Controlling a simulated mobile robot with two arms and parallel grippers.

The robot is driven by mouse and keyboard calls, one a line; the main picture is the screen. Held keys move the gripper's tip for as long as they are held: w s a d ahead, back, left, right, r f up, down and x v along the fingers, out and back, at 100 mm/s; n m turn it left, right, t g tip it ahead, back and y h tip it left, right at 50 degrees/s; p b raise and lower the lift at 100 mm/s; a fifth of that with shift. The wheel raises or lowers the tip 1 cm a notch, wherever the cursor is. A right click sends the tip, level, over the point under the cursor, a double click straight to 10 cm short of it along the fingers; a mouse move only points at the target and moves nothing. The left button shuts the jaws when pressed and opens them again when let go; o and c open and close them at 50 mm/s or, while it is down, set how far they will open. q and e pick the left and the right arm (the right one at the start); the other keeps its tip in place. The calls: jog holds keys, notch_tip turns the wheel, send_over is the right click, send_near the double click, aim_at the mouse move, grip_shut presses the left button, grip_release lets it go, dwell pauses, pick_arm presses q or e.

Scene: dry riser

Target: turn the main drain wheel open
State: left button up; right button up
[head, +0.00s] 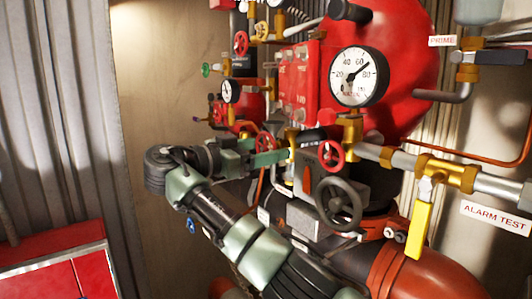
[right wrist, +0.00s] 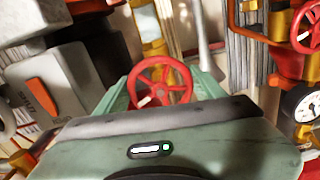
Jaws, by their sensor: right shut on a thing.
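A red spoked handwheel, which I take to be the main drain wheel (right wrist: 160,67), sits between the fingers of my right gripper (right wrist: 155,92) in the right wrist view. It faces the wrist camera almost squarely and has a pale mark low on its left side. In the head view the wheel (head: 264,136) is partly hidden behind the green fingers of my right gripper (head: 272,153), which reaches in from the left. The gripper is shut on the wheel. No label names this wheel legibly. My left gripper is not in view.
Another red wheel (head: 330,155) and a dark handwheel (head: 338,200) stand close to the right. A grey box with an orange lever (right wrist: 43,97) is left of the gripper in the wrist view. A pressure gauge (head: 358,77) and yellow lever (head: 418,230) are farther right.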

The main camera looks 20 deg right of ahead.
jog(key=n+b, duration=0.2)
jog(key=n, duration=0.1)
jog(key=shift+f, duration=0.25)
jog(key=n+b, duration=0.2)
jog(key=n, duration=0.2)
jog(key=n+b, duration=0.1)
jog(key=n, duration=0.3)
jog(key=shift+s+r, duration=0.1)
jog(key=shift+r, duration=0.05)
jog(key=n+b, duration=0.1)
jog(key=n, duration=0.8)
jog(key=shift+r+n, duration=0.1)
jog(key=shift+n, duration=0.2)
jog(key=n, duration=0.5)
jog(key=shift+r+b, duration=0.1)
jog(key=shift+b, duration=0.25)
jog(key=n, duration=0.9)
jog(key=shift+r, duration=0.1)
jog(key=shift+n, duration=0.3)
